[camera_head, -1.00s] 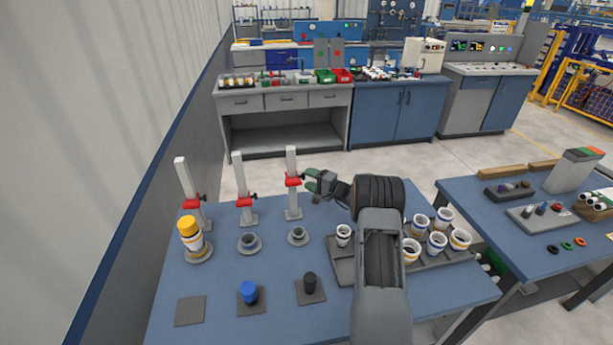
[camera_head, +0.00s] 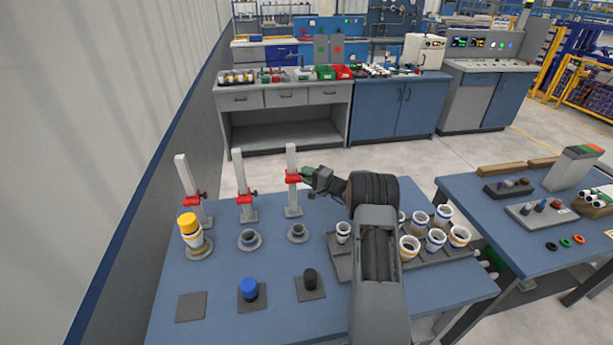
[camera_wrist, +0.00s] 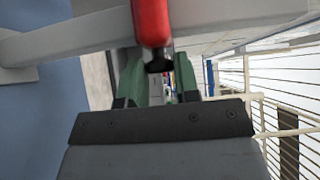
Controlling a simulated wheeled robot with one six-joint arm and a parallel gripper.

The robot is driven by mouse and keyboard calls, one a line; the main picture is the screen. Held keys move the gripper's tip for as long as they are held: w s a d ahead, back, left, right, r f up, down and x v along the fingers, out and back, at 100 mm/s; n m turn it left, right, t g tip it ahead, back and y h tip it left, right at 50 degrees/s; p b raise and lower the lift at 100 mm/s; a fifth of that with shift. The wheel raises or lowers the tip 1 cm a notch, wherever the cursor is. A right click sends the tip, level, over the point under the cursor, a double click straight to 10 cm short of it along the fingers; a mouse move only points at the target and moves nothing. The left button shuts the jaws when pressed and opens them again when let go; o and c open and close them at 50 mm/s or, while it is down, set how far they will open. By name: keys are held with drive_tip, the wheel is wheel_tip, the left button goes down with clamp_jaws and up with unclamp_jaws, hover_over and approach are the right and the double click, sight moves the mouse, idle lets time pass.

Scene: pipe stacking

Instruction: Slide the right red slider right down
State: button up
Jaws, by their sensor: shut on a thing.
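Three grey posts with red sliders stand in a row on the blue table. The right red slider (camera_head: 293,178) sits partway up the right post (camera_head: 292,155). My gripper (camera_head: 307,175) is at the right side of this slider, shut on its knob side.
Ring bases stand before the posts; the left one holds a yellow-capped pipe (camera_head: 190,228). Blue (camera_head: 248,289) and black (camera_head: 310,278) plugs stand on square plates in front. A tray (camera_head: 345,268) with several white cups lies to the right, under my arm.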

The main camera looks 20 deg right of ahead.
clamp_jaws()
wheel_tip(320, 180, down, 8)
drive_tip(key=b, duration=1)
drive_tip(key=shift+r+b, duration=0.15)
drive_tip(key=shift+b, duration=0.15)
drive_tip(key=o, duration=0.8)
unclamp_jaws()
drive_tip(key=shift+o, duration=0.2)
drive_tip(key=shift+r, duration=0.15)
drive_tip(key=shift+r, duration=0.1)
